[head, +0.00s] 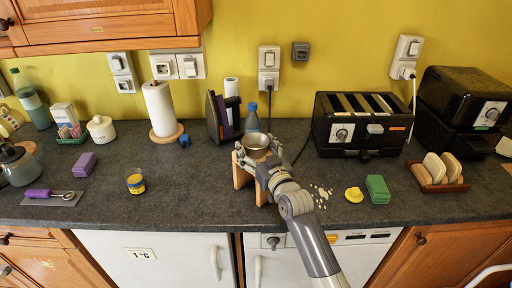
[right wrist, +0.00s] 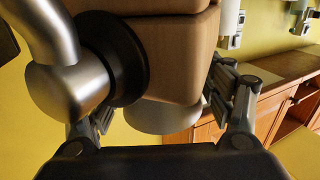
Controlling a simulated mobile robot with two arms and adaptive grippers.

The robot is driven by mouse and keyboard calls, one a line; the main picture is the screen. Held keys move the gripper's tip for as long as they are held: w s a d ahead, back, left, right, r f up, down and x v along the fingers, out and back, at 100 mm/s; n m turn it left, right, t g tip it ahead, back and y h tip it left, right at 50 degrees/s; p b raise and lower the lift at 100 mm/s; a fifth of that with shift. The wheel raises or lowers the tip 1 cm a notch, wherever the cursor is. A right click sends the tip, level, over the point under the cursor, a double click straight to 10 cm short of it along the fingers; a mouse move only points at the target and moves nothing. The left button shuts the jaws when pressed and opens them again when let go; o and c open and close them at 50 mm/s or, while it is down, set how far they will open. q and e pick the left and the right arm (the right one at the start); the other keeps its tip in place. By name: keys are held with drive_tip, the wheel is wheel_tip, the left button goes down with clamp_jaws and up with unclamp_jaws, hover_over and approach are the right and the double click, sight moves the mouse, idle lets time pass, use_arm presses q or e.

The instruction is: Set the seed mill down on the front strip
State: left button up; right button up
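The seed mill, a wooden body (head: 241,177) with a grey metal bowl on top, is at the middle of the worktop. My right gripper (head: 257,158) reaches in from the front and hides much of it. In the right wrist view, the wooden body (right wrist: 180,60) and rounded bowl (right wrist: 162,116) sit between the two fingers (right wrist: 165,115), which look closed on it. I cannot tell whether its foot touches the worktop. The front strip of the dark worktop (head: 170,216) is bare left of the mill. My left gripper is not in view.
Pale crumbs (head: 321,192), a yellow item (head: 354,194) and a green block (head: 377,189) lie right of the mill. A black toaster (head: 361,125), blue bottle (head: 252,120) and purple-and-black object (head: 220,117) stand behind.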

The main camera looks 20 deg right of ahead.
drive_tip(key=shift+r, duration=0.1)
idle(0.3)
drive_tip(key=s+d+b, duration=0.1)
drive_tip(key=s+b, duration=0.1)
drive_tip(key=s, duration=1)
drive_tip(key=shift+d, duration=0.15)
